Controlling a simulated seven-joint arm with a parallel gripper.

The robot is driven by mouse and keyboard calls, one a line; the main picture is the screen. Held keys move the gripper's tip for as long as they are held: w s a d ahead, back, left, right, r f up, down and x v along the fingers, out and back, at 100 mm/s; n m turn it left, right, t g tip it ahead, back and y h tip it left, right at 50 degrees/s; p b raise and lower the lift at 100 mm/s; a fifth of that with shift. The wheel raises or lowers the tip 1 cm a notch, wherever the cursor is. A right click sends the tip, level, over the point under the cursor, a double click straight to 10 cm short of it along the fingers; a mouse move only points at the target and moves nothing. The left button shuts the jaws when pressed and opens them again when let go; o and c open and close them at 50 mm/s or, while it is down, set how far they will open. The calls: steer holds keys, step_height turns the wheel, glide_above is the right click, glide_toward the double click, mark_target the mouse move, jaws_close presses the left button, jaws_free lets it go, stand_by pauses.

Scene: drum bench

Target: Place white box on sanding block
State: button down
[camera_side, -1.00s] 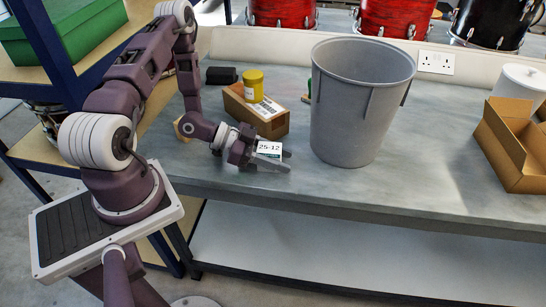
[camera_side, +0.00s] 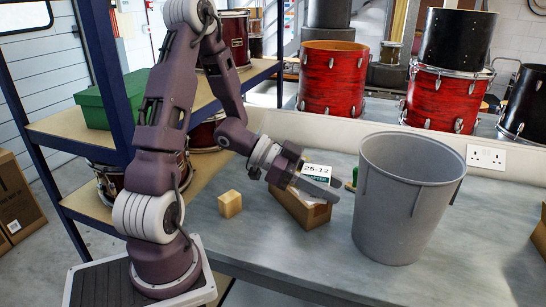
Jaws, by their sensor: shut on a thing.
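The white box (camera_side: 316,171), with "25-12" and a green band on it, is between the fingers of my gripper (camera_side: 318,187). My gripper is shut on it and holds it up, in front of and overlapping the open-looking cardboard carton (camera_side: 305,214) in the picture. A small tan block (camera_side: 230,203) sits on the bench left of the carton, apart from it and from my gripper. It may be the sanding block; I cannot tell for sure. Its top is bare.
A tall grey bin (camera_side: 405,205) stands to the right of my gripper. A green thing (camera_side: 352,182) shows partly between carton and bin. A wooden shelf (camera_side: 75,130) with a green box (camera_side: 105,105) is at left. The bench front (camera_side: 290,262) is clear.

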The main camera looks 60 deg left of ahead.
steer(key=shift+w+a+r, duration=0.2)
steer(key=shift+r, duration=0.2)
steer(key=shift+w+a+r, duration=0.15)
steer(key=shift+a+r, duration=0.05)
steer(key=shift+r, duration=0.15)
steer(key=w+a+f+n+t+y, duration=0.15)
steer(key=w+a+n+y, duration=0.35)
steer(key=a, duration=0.8)
steer(key=w+a+n+t+y, duration=0.2)
steer(key=w+a+n+y, duration=0.3)
steer(key=a, duration=0.7)
steer(key=a+r+n+g+y, duration=0.1)
steer(key=a+n+g+y, duration=0.5)
steer(key=a, duration=1.9)
steer(key=f, duration=0.4)
steer(key=f+t+y, duration=0.1)
steer(key=f, duration=0.4)
steer(key=s+f+n+y, duration=0.1)
steer(key=f, duration=0.4)
steer(key=shift+d+t, duration=0.2)
steer(key=shift+t, duration=0.15)
steer(key=shift+w+f+y, duration=0.1)
steer(key=shift+f+y, duration=0.15)
steer(key=shift+y, duration=0.05)
steer(key=shift+f, duration=0.1)
steer(key=c, duration=0.9)
jaws_free()
